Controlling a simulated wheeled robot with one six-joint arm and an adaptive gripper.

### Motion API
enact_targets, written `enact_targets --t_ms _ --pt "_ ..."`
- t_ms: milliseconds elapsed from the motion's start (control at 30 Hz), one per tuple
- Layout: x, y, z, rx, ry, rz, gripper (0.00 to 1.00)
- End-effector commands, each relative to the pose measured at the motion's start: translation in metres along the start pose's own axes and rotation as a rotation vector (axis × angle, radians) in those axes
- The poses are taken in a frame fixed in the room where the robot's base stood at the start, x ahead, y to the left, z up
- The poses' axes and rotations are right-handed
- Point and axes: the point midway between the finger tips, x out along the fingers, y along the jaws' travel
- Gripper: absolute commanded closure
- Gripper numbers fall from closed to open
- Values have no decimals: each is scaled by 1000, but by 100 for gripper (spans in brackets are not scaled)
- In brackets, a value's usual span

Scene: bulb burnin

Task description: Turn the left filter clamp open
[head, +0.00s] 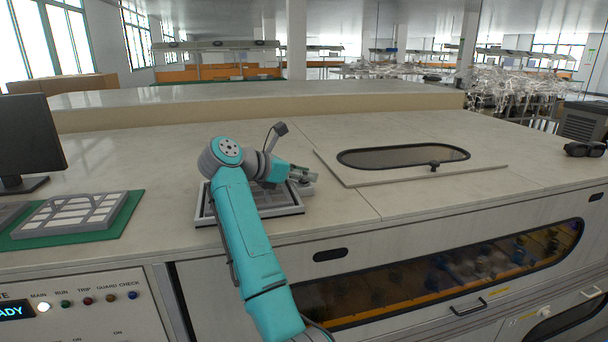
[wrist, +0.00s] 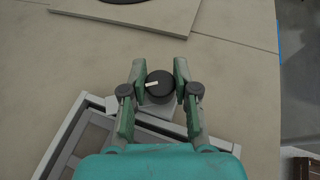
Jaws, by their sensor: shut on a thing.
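The filter clamp is a round black knob (wrist: 160,86) with a white pointer mark on a pale square base, at the edge of a grey filter frame (wrist: 64,140). The white mark points left in the wrist view. My gripper (wrist: 160,82) has one finger on each side of the knob and is shut on it. In the head view my gripper (head: 304,178) is low over the corner of the filter frame (head: 290,212). There the knob is hidden by my gripper. I cannot tell from the frames whether a second clamp sits under my arm.
A closed lid with an oval dark window (head: 402,157) and a small black knob (head: 435,166) lies to the right. A spare filter (head: 72,214) lies on a green mat (head: 120,222) at left, near a monitor (head: 28,140). The worktop behind is clear.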

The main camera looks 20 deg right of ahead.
Motion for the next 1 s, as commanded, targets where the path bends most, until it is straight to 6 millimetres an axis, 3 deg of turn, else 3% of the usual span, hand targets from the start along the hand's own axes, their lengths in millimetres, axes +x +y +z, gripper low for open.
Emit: enact_targets --t_ms 700,733,800,833,1000 --pt "0 0 -1 27 3 -70 100" --pt "0 0 -1 27 3 -70 66" --pt "0 0 -1 27 2 -70 48" --pt "0 0 -1 27 2 -70 45" --pt "0 0 -1 28 2 -69 45"
